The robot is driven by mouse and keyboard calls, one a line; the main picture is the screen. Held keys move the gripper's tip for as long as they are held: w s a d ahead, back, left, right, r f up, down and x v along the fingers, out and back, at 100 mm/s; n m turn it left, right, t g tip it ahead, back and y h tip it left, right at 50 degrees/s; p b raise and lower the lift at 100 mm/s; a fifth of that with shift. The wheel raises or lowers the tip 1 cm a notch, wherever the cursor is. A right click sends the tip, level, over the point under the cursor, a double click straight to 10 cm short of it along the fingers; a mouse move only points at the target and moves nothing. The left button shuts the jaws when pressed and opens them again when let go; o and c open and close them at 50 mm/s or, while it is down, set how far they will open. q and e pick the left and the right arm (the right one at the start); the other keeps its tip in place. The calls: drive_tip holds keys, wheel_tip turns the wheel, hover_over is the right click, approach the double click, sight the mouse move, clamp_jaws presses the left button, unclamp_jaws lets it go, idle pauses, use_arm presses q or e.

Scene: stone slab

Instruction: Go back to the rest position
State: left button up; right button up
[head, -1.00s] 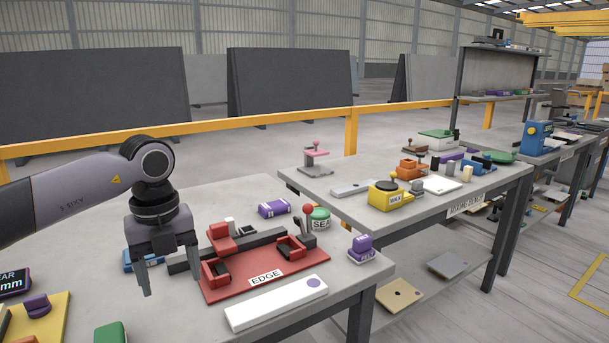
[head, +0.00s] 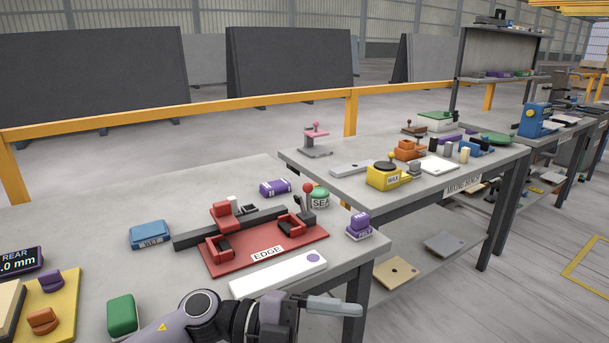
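My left gripper (head: 334,307) is at the bottom of the head view, beyond the front edge of the near bench. Its arm comes in from the bottom left, and its fingers point right. The fingers overlap from this side, so their gap is hidden, and nothing shows held in them. It is apart from the red EDGE fixture (head: 225,261) and in front of the white bar with a purple dot (head: 285,273). My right gripper is not in view.
The near bench holds a blue WET block (head: 150,234), a green block (head: 122,315), a purple block (head: 275,187), a green SEAL tin (head: 320,197) and a purple stamp-like block (head: 359,226). A second bench (head: 350,200) with a yellow WAX device (head: 388,176) stands to the right.

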use_arm(q)
drive_tip(key=w+a+f+n+t+y+p, duration=0.15)
drive_tip(key=a+f+n+t+y, duration=0.35)
drive_tip(key=n+t, duration=0.55)
drive_tip(key=w+a+f+n+t+y+b, duration=0.15)
drive_tip(key=a+f+n+t, duration=0.25)
drive_tip(key=a+n+t, duration=0.6)
drive_tip(key=s+a+f+n+g+y, duration=0.3)
drive_tip(key=s+a+f+n+y, duration=0.1)
drive_tip(key=s+f, duration=0.3)
drive_tip(key=s+a+f+n+g+y+p, duration=0.1)
drive_tip(key=s+a+f+n+g+y, duration=0.3)
drive_tip(key=s+f, duration=0.3)
wheel_tip(320, 180, down, 4)
drive_tip(key=shift+s+a+r+y+p, duration=0.15)
drive_tip(key=shift+a+y+p, duration=0.25)
drive_tip(key=shift+a, duration=0.45)
